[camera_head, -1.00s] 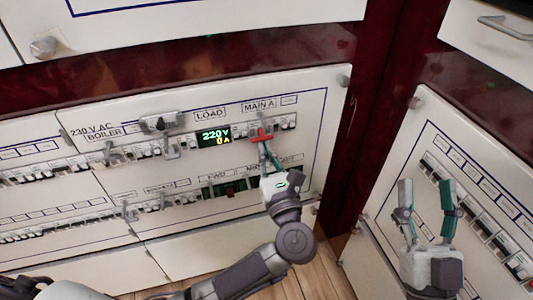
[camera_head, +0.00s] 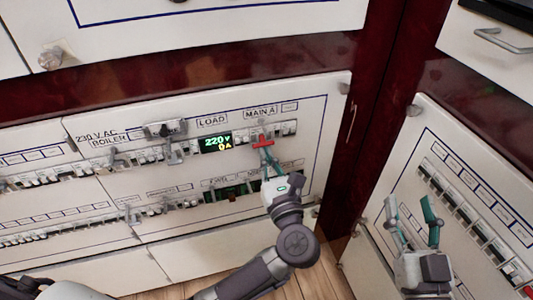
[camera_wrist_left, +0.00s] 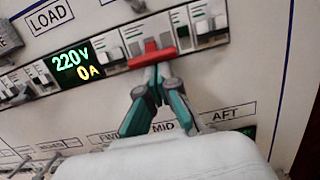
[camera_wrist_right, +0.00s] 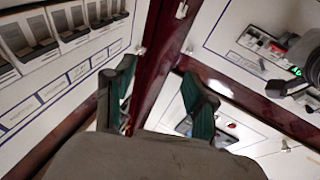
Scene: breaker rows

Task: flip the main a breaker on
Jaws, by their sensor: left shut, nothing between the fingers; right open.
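The main A breaker has a red handle (camera_head: 262,142) below the MAIN A label (camera_head: 260,112), right of the lit 220V 0A display (camera_head: 215,142). In the left wrist view the red handle (camera_wrist_left: 152,54) lies just past my fingertips. My left gripper (camera_head: 264,150) is shut and empty, its tips at the red handle's lower edge; I cannot tell whether they touch it. Its fingers also show in the left wrist view (camera_wrist_left: 155,75). My right gripper (camera_head: 411,208) is open and empty in front of the right-hand panel; its fingers show in the right wrist view (camera_wrist_right: 158,90).
Rows of small breakers (camera_head: 45,178) run along the front panel, with grey levers (camera_head: 165,130) left of the display. A lower row has FWD, MID and AFT labels (camera_wrist_left: 160,127). The right-hand panel (camera_head: 420,125) carries another breaker row (camera_head: 465,215).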

